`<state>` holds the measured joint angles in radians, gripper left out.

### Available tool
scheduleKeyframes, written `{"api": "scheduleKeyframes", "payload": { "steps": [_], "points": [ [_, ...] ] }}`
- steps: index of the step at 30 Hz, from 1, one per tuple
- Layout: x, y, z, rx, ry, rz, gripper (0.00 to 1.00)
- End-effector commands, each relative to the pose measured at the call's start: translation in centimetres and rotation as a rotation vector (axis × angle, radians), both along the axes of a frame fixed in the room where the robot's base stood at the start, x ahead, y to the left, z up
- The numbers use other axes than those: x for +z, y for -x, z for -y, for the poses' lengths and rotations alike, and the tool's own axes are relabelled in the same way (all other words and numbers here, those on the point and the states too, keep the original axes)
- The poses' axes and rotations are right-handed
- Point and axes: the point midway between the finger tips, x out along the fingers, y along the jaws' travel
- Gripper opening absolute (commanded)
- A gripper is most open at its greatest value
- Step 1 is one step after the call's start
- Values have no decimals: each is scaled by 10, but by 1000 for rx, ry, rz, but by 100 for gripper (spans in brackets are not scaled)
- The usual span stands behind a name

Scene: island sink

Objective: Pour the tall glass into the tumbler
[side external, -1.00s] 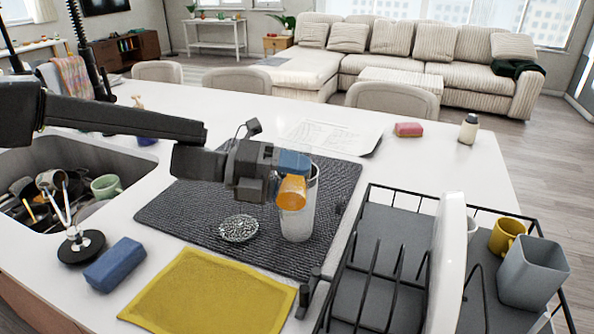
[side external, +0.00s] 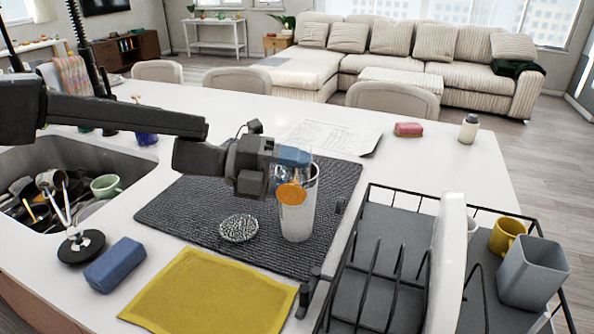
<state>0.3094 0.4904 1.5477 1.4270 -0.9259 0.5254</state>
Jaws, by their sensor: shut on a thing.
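My gripper (side external: 284,172) is over the dark drying mat, its blue fingertip pad showing, and it is shut on the tall glass (side external: 291,193). The tall glass is clear and holds orange liquid; it is tilted, and its outline is hard to make out. The tumbler (side external: 298,221), clear and whitish, stands upright on the mat, and the tall glass overlaps its upper part in this view. I cannot tell whether the two glasses touch or whether liquid is passing between them.
The dark mat (side external: 180,212) carries a round metal scrubber (side external: 239,228). A yellow cloth (side external: 215,295) and blue sponge (side external: 115,264) lie in front. A black dish rack (side external: 385,225) with an upright white plate is at right; a sink (side external: 90,152) is at left.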

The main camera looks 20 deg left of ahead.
Motion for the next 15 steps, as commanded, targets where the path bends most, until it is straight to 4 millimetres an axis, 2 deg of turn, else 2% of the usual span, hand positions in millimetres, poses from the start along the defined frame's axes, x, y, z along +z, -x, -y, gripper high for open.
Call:
{"api": "scheduleKeyframes", "payload": {
  "steps": [15],
  "points": [
    [6,-2,-1,0,26,-72,31]
  ]
}}
